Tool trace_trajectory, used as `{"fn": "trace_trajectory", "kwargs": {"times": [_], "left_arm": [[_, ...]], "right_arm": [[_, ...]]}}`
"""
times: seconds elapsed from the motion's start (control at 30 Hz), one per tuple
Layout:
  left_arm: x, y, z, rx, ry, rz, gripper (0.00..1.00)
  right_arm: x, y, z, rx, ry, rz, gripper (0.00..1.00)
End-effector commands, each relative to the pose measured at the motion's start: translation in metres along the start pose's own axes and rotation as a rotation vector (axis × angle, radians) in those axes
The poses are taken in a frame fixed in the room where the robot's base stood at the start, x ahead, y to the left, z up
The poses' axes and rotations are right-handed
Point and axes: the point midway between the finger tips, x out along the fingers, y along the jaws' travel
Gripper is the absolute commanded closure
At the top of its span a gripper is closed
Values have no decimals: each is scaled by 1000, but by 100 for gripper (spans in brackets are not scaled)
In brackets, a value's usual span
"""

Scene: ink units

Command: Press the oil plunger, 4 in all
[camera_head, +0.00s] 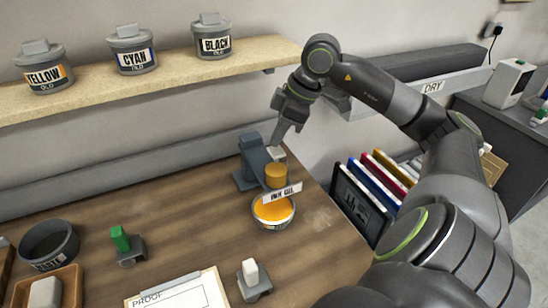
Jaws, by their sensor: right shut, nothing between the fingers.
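The ink oil dispenser (250,165) stands near the right back of the wooden table, with an amber oil reservoir (276,175) and a label plate on its front. Its pale plunger top (277,154) shows just above the reservoir. A bowl of orange ink (273,211) stands below the label plate. My right gripper (276,142) is shut and empty, pointing down, with its fingertips right at the plunger top. I cannot tell whether they touch it. My left gripper is out of view.
A waste bowl (49,244), a green-topped block (121,240), a white-topped block (252,276) and a proof clipboard (190,292) occupy the front. Mid-table is clear.

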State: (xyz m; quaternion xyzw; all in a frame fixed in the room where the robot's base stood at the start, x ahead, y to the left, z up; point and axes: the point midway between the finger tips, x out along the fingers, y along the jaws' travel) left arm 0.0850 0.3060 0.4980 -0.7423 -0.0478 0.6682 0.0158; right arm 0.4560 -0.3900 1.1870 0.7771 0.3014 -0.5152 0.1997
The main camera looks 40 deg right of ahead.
Motion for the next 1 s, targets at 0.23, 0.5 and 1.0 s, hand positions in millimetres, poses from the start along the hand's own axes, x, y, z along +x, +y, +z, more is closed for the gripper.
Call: {"fn": "trace_trajectory", "kwargs": {"times": [0.23,0.5,1.0], "left_arm": [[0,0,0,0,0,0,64],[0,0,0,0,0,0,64],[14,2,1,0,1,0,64]], "right_arm": [[0,0,0,0,0,0,100],[0,0,0,0,0,0,100],[15,0,6,0,0,0,100]]}}
